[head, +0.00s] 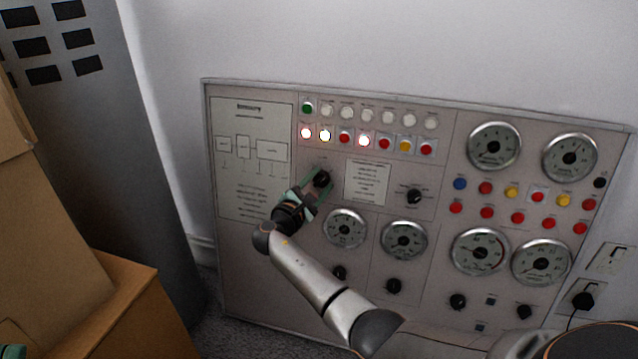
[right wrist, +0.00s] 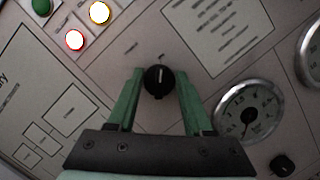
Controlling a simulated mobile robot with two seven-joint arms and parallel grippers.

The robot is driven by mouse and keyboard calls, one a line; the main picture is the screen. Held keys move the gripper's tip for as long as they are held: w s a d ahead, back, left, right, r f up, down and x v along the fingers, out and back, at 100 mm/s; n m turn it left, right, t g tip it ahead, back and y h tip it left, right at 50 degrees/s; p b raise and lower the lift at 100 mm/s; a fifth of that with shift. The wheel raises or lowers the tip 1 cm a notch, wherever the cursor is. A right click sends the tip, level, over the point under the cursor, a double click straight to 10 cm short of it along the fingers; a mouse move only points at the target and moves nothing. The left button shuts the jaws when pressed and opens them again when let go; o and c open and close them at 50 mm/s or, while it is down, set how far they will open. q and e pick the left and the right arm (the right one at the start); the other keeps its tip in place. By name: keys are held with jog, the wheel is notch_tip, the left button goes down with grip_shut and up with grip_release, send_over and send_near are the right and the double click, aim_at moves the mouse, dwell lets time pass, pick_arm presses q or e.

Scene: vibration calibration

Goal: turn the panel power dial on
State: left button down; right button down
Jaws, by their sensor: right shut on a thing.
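The panel (head: 250,270) stands against the wall, with the black round power dial (head: 321,178) in its upper left part. My right gripper (head: 319,183), with green fingers, reaches the dial from below left and is shut on it. In the right wrist view the dial (right wrist: 159,80) sits between the two fingertips (right wrist: 159,88), its white pointer mark nearly upright in the picture. Only a small green piece of what looks like my left gripper (head: 12,352) shows in the bottom left corner; its fingers are hidden.
Rows of lamps and buttons (head: 364,141) sit above the dial, some lit red and yellow. A round gauge (head: 345,229) and another black knob (head: 414,196) are close by. Cardboard boxes (head: 110,300) and a grey cabinet (head: 150,150) stand at the left.

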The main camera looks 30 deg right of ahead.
jog(key=shift+c, duration=1.6)
grip_release()
pick_arm(q)
jog(key=shift+a, duration=0.15)
